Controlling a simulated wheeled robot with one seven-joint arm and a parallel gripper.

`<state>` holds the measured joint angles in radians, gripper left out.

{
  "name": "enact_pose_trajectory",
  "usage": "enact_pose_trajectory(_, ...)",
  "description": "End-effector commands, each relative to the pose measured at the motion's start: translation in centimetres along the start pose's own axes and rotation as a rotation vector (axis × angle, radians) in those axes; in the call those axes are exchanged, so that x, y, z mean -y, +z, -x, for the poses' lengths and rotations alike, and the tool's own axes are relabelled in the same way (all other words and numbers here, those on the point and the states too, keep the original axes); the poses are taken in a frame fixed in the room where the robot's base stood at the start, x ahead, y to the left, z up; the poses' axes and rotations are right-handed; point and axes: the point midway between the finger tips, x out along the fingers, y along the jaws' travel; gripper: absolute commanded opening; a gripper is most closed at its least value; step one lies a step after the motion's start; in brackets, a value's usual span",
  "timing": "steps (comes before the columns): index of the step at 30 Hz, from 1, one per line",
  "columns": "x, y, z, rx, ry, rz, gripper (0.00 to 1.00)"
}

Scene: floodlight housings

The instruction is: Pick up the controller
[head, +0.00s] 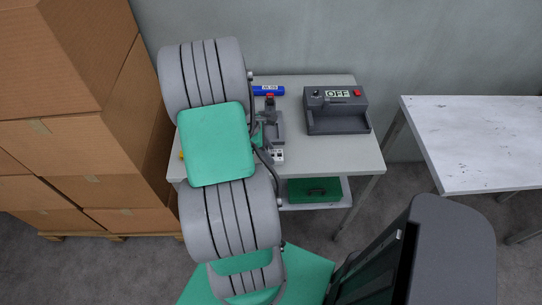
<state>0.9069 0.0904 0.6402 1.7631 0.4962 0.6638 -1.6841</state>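No thing in view is clearly marked as the controller. A dark grey device (337,118) with an "OFF" display and a red button sits on the right half of the light grey table (325,155). I cannot tell which of the two is the controller. My arm reaches over the table's left part.
A blue cylinder (269,90) lies at the table's back. A small white item (277,155) is near my arm. A green case (314,190) rests on the lower shelf. Stacked cardboard boxes (75,140) stand close on the left. A whitish table (480,140) at right looks empty.

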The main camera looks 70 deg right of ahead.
Motion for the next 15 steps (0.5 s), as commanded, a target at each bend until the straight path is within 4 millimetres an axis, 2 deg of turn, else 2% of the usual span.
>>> enact_pose_trajectory(2, 0.01, 0.0, 0.01, 0.0, 0.0, 0.0, 0.36)
enact_pose_trajectory(15, 0.01, 0.0, 0.02, 0.0, 0.0, 0.0, 0.0)
